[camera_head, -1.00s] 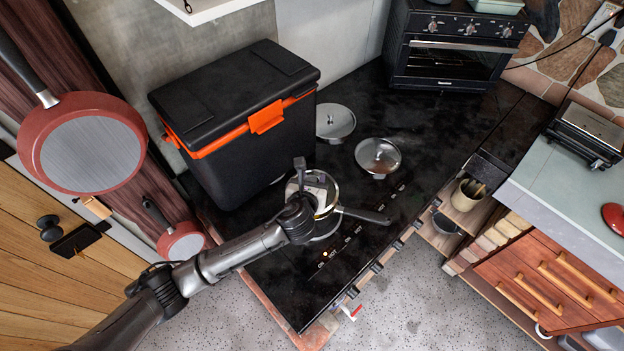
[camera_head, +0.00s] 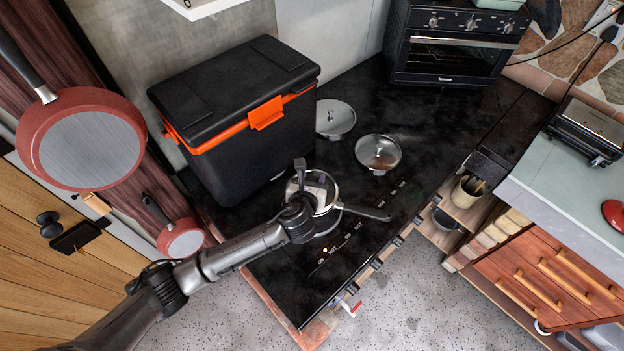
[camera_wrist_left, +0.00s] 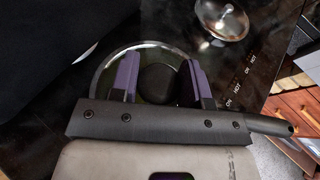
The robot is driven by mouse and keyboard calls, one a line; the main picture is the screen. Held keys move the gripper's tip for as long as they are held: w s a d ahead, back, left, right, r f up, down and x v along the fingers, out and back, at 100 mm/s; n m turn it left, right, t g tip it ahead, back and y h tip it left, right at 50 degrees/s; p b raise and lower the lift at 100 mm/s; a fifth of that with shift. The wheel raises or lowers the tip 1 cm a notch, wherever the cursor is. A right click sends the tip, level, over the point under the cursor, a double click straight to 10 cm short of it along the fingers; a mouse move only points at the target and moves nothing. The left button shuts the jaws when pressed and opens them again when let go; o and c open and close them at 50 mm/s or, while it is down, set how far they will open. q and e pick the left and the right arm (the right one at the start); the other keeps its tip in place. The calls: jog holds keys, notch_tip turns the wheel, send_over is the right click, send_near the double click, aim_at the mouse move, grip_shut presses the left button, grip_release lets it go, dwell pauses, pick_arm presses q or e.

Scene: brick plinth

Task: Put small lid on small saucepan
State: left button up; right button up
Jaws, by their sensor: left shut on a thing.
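The small saucepan (camera_head: 326,228) stands on the black hob, its dark handle (camera_head: 366,211) pointing right; the handle also shows in the left wrist view (camera_wrist_left: 265,123). A round glass lid with a bright rim (camera_wrist_left: 102,72) and a black knob (camera_wrist_left: 157,84) is over the pan. My left gripper (camera_head: 306,184) is above the pan, its purple fingers (camera_wrist_left: 160,80) closed on either side of the knob. The gripper hides much of the lid and pan, so I cannot tell whether the lid rests fully on the rim. My right gripper is not in view.
A steel lid (camera_head: 335,118) and another steel-lidded round item (camera_head: 378,153) are on the hob (camera_head: 425,130) behind. A black cooler box (camera_head: 240,125) with an orange latch stands close at the left. An oven (camera_head: 450,45) is at the back. The hob's front edge is near the pan.

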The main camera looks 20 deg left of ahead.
pick_arm(q)
jog(key=shift+f, duration=0.45)
jog(key=o, duration=1.1)
jog(key=shift+s, duration=0.2)
jog(key=v, duration=1.3)
jog(key=shift+s+r, duration=0.1)
jog(key=shift+s, duration=0.1)
